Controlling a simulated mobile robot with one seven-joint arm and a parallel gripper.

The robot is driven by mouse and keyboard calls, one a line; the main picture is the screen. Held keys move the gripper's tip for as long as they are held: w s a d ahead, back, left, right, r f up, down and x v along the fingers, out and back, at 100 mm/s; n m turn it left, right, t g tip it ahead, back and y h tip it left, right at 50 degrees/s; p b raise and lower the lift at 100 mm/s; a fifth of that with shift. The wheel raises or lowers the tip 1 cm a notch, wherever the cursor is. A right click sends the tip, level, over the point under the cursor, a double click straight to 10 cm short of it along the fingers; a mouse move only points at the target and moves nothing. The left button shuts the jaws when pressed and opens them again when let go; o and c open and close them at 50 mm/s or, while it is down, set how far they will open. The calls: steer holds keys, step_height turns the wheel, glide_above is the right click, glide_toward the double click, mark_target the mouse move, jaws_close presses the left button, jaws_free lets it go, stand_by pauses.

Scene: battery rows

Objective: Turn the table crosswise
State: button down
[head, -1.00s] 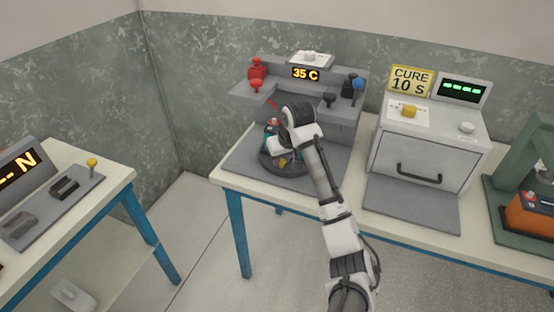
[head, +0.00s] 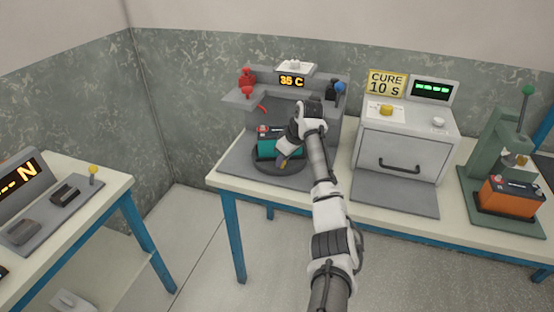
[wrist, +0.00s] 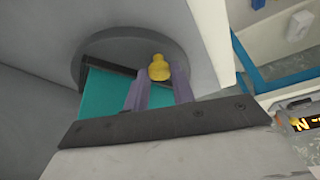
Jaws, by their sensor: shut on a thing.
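The round dark turntable (head: 262,168) sits on a grey base plate at the left end of the bench. A teal battery (head: 268,148) with a dark top and a red terminal rests on it, its broad side facing front. In the wrist view the turntable (wrist: 95,38) and the battery (wrist: 100,92) are partly hidden by my gripper. My gripper (head: 285,155) is low at the front right of the battery. In the wrist view its fingers (wrist: 160,88) stand on both sides of a yellow knob (wrist: 158,68) at the turntable's edge, shut on it.
Behind the turntable stands a grey fixture with a 35 C display (head: 291,81), a red part and a blue-knobbed lever. To the right are a white cure oven (head: 405,150) and a green press (head: 500,150) with an orange battery (head: 510,197). A second bench stands left.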

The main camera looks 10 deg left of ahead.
steer(key=shift+w+d+n, duration=0.1)
steer(key=shift+d+n, duration=0.2)
steer(key=shift+n, duration=0.1)
steer(key=shift+d+g, duration=0.15)
steer(key=shift+g, duration=0.15)
steer(key=c, duration=1.2)
jaws_free()
steer(key=shift+d+r+b, duration=0.1)
steer(key=shift+r+b, duration=0.1)
steer(key=shift+b, duration=0.1)
steer(key=s+d+b, duration=0.1)
steer(key=d, duration=0.2)
steer(key=s+d+b, duration=0.1)
steer(key=s+d, duration=0.1)
steer(key=d, duration=0.2)
steer(key=s+d+b, duration=0.1)
steer(key=s+d, duration=0.1)
steer(key=d, duration=0.2)
steer(key=shift+r, duration=0.35)
